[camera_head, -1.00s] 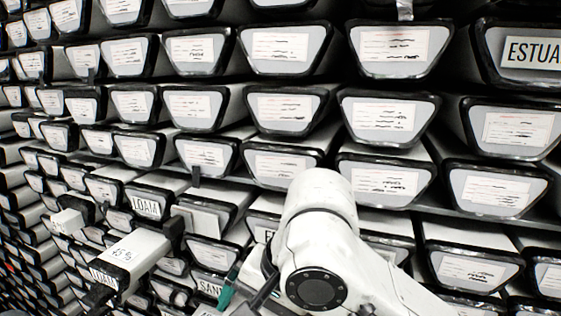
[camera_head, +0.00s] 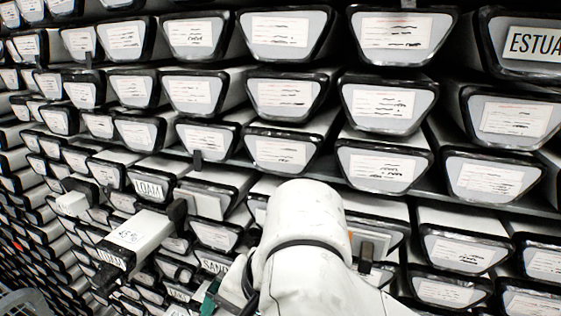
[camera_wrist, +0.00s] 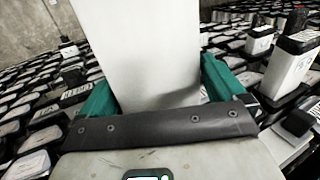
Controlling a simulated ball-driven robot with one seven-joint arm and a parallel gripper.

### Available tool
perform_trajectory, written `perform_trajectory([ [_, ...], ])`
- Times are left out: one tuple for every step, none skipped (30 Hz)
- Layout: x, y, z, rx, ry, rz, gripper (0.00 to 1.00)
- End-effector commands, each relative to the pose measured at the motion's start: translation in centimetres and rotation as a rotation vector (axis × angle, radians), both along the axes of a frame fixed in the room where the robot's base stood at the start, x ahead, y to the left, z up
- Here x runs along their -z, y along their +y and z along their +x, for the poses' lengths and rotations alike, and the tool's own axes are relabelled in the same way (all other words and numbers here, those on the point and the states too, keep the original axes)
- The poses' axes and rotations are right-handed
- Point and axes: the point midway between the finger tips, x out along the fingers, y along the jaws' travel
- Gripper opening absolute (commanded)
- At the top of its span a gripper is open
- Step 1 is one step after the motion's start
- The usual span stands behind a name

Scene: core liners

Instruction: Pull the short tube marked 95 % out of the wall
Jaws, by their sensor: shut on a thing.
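My gripper (camera_wrist: 158,88) has green fingers on both sides of a plain white tube (camera_wrist: 150,45) in the wrist view and is shut on it. No mark shows on the face turned to the camera, so I cannot read which tube it is. In the head view my gripper (camera_head: 212,296) is at the bottom, mostly hidden behind my white arm, and the held tube cannot be made out there. A white tube with a percent mark (camera_head: 140,232) sticks out of the wall at lower left, apart from my gripper; its figure is unclear.
A smaller white tube (camera_head: 72,203) also sticks out at far left. Wall liners with black rims, such as this one (camera_head: 388,166), fill the view. In the wrist view a protruding white tube with a black end (camera_wrist: 290,68) stands at right, near my gripper.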

Motion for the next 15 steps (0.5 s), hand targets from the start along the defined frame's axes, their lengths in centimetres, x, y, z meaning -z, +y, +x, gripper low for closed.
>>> perform_trajectory([
  [-0.4,0.1,-0.3,-0.001,-0.006,0.003,0.14],
  [-0.4,0.2,-0.4,-0.001,-0.006,0.003,0.14],
  [-0.4,0.3,-0.7,-0.001,-0.006,0.003,0.14],
  [-0.4,0.4,-0.8,-0.001,-0.006,0.004,0.14],
  [-0.4,0.4,-1.0,-0.002,-0.006,0.004,0.14],
  [-0.4,0.5,-1.3,-0.002,-0.006,0.004,0.14],
  [-0.4,0.6,-1.4,-0.001,-0.005,0.005,0.14],
  [-0.4,0.6,-1.6,-0.001,-0.006,0.006,0.14],
  [-0.4,0.7,-1.8,0.000,-0.005,0.006,0.14],
  [-0.4,0.8,-2.0,-0.001,-0.006,0.006,0.14],
  [-0.4,0.8,-2.2,-0.001,-0.005,0.005,0.14],
  [-0.4,0.9,-2.4,-0.001,-0.004,0.004,0.14],
  [-0.3,1.0,-2.6,-0.001,-0.004,0.004,0.14],
  [-0.3,1.0,-2.8,-0.001,-0.004,0.003,0.14],
  [-0.3,1.1,-3.0,0.000,-0.003,0.003,0.14],
])
